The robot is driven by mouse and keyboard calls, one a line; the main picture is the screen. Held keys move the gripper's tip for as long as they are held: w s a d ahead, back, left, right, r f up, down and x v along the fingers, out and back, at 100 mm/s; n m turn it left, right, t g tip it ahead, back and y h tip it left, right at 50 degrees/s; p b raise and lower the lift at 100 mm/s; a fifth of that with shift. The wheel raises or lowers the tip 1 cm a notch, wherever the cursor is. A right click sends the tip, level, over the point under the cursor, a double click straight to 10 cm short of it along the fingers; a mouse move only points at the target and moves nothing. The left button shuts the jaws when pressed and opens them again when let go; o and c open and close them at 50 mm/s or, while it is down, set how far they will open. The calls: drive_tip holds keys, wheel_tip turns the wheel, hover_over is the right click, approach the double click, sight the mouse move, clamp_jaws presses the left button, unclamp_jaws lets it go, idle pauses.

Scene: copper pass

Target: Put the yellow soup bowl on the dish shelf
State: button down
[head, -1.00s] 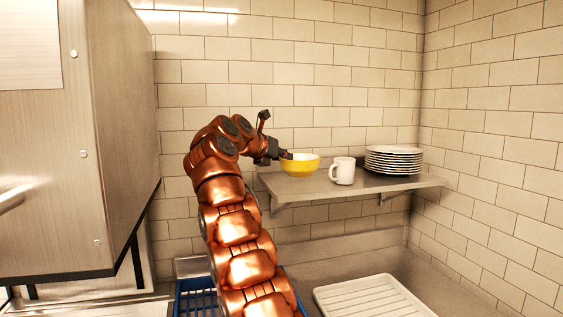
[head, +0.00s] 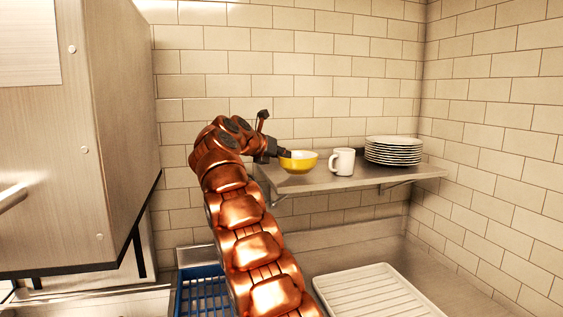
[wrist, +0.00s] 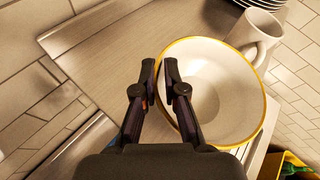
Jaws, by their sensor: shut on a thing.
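The yellow soup bowl (head: 299,163) is upright at the left end of the dish shelf (head: 375,178) in the head view. I cannot tell whether its base touches the shelf. My gripper (head: 283,154) is shut on the bowl's left rim. In the wrist view, the two dark fingers (wrist: 163,82) pinch the near rim of the bowl (wrist: 225,90), whose pale inside is empty. The metal shelf (wrist: 115,45) shows behind and to the left of the bowl there.
A white mug (head: 342,162) stands just right of the bowl, and a stack of white plates (head: 393,151) stands farther right on the shelf. A blue rack (head: 200,292) and a white ribbed tray (head: 380,295) lie below. A large steel cabinet (head: 75,140) fills the left.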

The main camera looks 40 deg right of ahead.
drive_tip(key=shift+f, duration=0.65)
drive_tip(key=shift+f, duration=0.1)
drive_tip(key=c, duration=1.2)
unclamp_jaws()
drive_tip(key=shift+c, duration=0.2)
drive_tip(key=shift+r, duration=0.2)
drive_tip(key=b+v, duration=0.2)
drive_tip(key=v, duration=1)
drive_tip(key=shift+f, duration=0.1)
